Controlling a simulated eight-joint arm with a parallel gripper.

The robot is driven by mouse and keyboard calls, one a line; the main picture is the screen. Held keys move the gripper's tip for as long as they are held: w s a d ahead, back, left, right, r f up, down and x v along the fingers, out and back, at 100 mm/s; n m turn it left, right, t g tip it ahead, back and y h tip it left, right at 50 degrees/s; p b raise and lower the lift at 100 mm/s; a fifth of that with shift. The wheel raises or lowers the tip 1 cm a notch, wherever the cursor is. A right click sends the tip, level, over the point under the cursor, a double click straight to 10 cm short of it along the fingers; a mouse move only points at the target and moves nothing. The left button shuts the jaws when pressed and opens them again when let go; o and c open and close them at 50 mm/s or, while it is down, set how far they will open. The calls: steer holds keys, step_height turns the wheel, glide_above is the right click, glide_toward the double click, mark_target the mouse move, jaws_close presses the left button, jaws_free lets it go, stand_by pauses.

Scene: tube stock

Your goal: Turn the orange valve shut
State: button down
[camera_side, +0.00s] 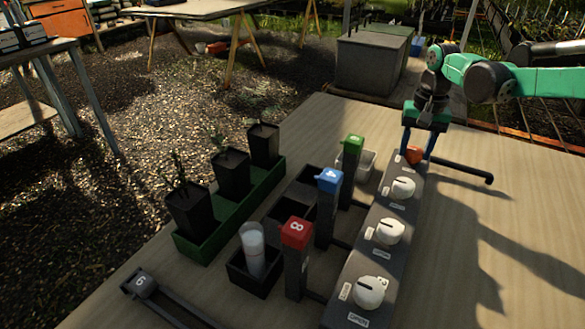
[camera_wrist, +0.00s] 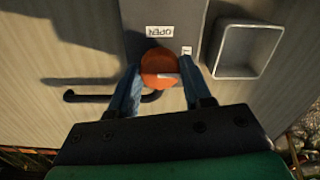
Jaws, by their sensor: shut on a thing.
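The orange valve (camera_side: 414,154) is a round knob at the far end of a dark grey panel (camera_side: 345,290). It also shows in the wrist view (camera_wrist: 160,68), with a pale mark on its face and a label reading OPEN beside it. My gripper (camera_side: 416,150) reaches down over the valve. In the wrist view its two blue fingers (camera_wrist: 160,84) stand on either side of the knob and are shut on it. The lower edge of the knob is close to my gripper's body. Whether the valve is open or shut is hard to read.
Several white knobs (camera_side: 390,231) line the panel. Posts with red (camera_side: 296,232), blue (camera_side: 329,180) and green (camera_side: 353,144) tops stand left of it. A green tray (camera_side: 215,232) holds black pots. A dark pipe (camera_side: 465,171) extends right of the valve. The table's right side is clear.

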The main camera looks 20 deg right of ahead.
mark_target(415, 150)
steer(key=shift+c, duration=1.8)
jaws_free()
steer(key=shift+r, duration=2.8)
